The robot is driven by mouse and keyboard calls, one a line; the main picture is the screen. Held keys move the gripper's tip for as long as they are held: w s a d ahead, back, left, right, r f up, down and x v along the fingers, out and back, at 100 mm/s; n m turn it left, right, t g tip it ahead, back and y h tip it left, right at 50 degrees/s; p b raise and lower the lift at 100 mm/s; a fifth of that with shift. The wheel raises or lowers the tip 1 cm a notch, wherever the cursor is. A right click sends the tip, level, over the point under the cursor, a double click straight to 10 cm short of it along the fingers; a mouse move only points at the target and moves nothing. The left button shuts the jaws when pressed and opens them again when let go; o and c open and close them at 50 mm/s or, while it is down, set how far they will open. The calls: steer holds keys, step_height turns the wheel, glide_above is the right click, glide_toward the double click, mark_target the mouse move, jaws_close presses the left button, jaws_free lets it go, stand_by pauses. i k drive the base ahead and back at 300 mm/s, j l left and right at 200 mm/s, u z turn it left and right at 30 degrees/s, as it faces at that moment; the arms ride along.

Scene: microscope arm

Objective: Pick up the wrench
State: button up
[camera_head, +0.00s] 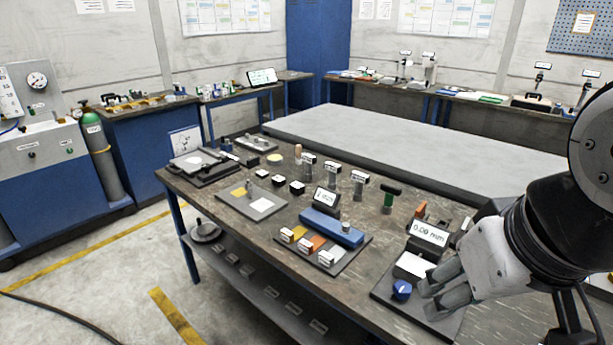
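I cannot make out a wrench for certain among the small tools on the workbench (230,218). A dark-topped upright tool with a green shaft (389,200) and an orange-tipped item (421,211) stand toward the bench's right side, but their kind is too small to tell. My gripper (427,299) reaches in from the right, over the bench's front right corner. Its two grey fingers are apart with nothing seen between them. They are beside a blue knob (402,289) and partly cover the plate below.
A display reading 0.00 mm (429,233) stands close behind my fingers. A blue block (331,227) and several labelled pieces fill the bench's middle. A grey flat-topped table (420,150) behind is bare.

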mark_target(309, 160)
steer(key=i+j+z, duration=0.1)
steer(key=i+j, duration=0.25)
steer(key=i+j+z, duration=0.15)
steer(key=i+j, duration=0.15)
steer(key=j, duration=0.25)
steer(key=i+j+z, duration=0.1)
steer(key=i+j, duration=0.2)
steer(key=j, duration=0.2)
steer(key=i+j+z, duration=0.15)
steer(key=j, duration=0.35)
steer(key=i+j+z, duration=0.1)
steer(key=i+j, duration=0.25)
steer(key=j, duration=0.2)
steer(key=i+j+z, duration=0.1)
steer(key=i+j, duration=0.15)
steer(key=j, duration=0.3)
steer(key=i+j+z, duration=0.15)
steer(key=j, duration=0.45)
steer(key=i+j+z, duration=0.1)
steer(key=i+j, duration=0.15)
steer(key=j, duration=0.35)
